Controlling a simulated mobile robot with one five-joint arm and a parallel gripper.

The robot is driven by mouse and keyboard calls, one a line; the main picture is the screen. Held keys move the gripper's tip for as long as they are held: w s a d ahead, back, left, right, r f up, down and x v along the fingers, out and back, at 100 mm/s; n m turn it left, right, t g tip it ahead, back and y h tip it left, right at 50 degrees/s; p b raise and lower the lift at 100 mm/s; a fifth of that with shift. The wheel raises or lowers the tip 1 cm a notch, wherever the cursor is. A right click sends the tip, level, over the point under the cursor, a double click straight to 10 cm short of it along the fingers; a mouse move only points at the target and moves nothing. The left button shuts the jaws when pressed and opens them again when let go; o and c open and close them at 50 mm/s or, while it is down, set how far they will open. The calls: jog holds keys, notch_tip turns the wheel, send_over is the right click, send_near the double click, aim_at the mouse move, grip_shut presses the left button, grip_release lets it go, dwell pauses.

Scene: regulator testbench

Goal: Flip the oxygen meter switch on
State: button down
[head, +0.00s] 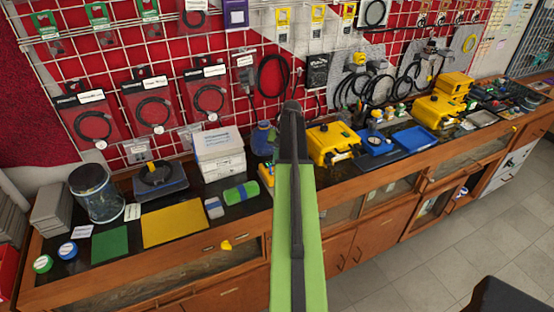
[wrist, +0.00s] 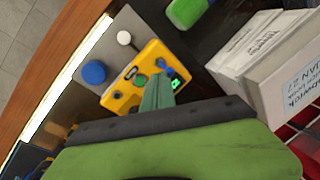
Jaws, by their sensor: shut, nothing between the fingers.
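A yellow meter (wrist: 128,88), which I take to be the oxygen meter, lies under my gripper in the wrist view. In the head view part of a small yellow device (head: 265,175) shows left of my green arm, which hides the rest.
White boxes (head: 218,150) stand at the back left of the meter, with a green-and-blue item (head: 241,193) in front. A large yellow case (head: 333,143) stands to the right. A grey plate with a blue knob (wrist: 94,72) lies beside the meter.

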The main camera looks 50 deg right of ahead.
dwell(0.3)
jog(key=shift+s+d+r, duration=0.3)
jog(key=shift+s+r, duration=0.05)
jog(key=shift+s+d+r+p, duration=0.35)
jog(key=shift+s+d+p, duration=0.05)
jog(key=shift+s+p, duration=0.1)
jog(key=shift+s+d+r+p, duration=0.3)
jog(key=shift+s+d+p, duration=0.1)
jog(key=shift+s, duration=0.1)
notch_tip(320, 180, up, 9)
jog(key=d+p, duration=0.2)
jog(key=p, duration=0.7)
jog(key=shift+w+d+r, duration=0.15)
jog(key=shift+w+d, duration=0.05)
jog(key=shift+w, duration=0.05)
